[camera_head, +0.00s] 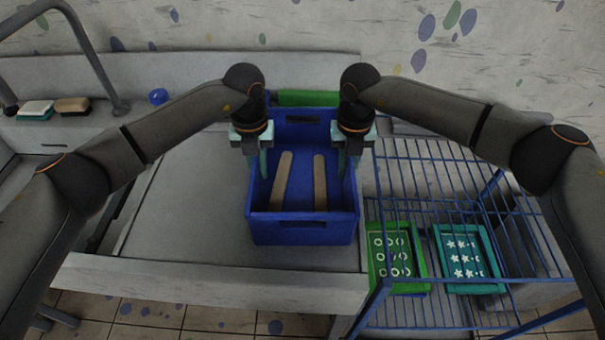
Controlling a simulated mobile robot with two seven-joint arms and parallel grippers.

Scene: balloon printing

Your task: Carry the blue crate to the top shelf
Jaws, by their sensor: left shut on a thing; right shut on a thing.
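The blue crate (303,229) is upright over the light grey table, with two long brown pieces (283,182) inside it. My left gripper (258,165) is shut on the crate's left wall. My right gripper (347,165) is shut on its right wall. I cannot tell whether the crate's bottom touches the table. A blue wire shelf rack (440,160) stands to the right of the crate; its top level looks empty.
On a lower level of the rack are a green tray (374,262) with ring shapes and a teal tray (448,289) with star shapes. A green object (308,98) lies behind the crate. A small blue round object (158,97) and brushes (72,105) are at the back left.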

